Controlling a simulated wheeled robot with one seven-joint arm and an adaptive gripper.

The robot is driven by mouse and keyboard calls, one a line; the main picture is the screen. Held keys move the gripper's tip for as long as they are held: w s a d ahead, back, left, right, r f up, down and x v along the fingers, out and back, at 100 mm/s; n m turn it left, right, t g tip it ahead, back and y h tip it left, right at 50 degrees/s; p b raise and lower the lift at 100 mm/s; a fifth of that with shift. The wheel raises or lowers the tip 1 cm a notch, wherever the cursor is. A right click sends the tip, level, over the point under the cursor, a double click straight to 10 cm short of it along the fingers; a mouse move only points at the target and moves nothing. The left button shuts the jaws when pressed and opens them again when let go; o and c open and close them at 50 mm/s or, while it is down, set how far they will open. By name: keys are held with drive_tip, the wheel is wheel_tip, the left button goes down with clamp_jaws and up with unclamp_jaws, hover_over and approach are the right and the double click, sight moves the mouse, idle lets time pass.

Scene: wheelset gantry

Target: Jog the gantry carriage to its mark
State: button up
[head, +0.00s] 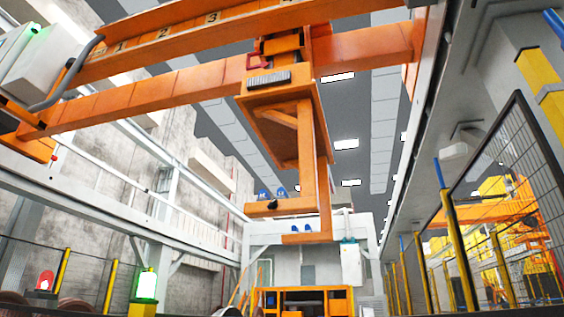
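The orange gantry carriage (280,90) hangs on the orange cross beam (180,92) in the head view, right of the beam's middle. The upper beam carries number marks (163,34); 1, 2, 3 and 4 can be read from left to right. The carriage's upper part sits below and near the 3 and 4. A red pointer-like frame (257,62) shows on the carriage's left side. Its exact alignment with a number cannot be told. Orange arms (318,190) hang below the carriage, with no wheelset seen in them. My gripper is not in view.
A mesh fence with yellow posts (459,252) runs along the right. A white structure with an orange-framed machine (303,300) stands ahead. Wheels show partly at the lower left edge.

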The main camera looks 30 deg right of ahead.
clamp_jaws()
idle(1.4)
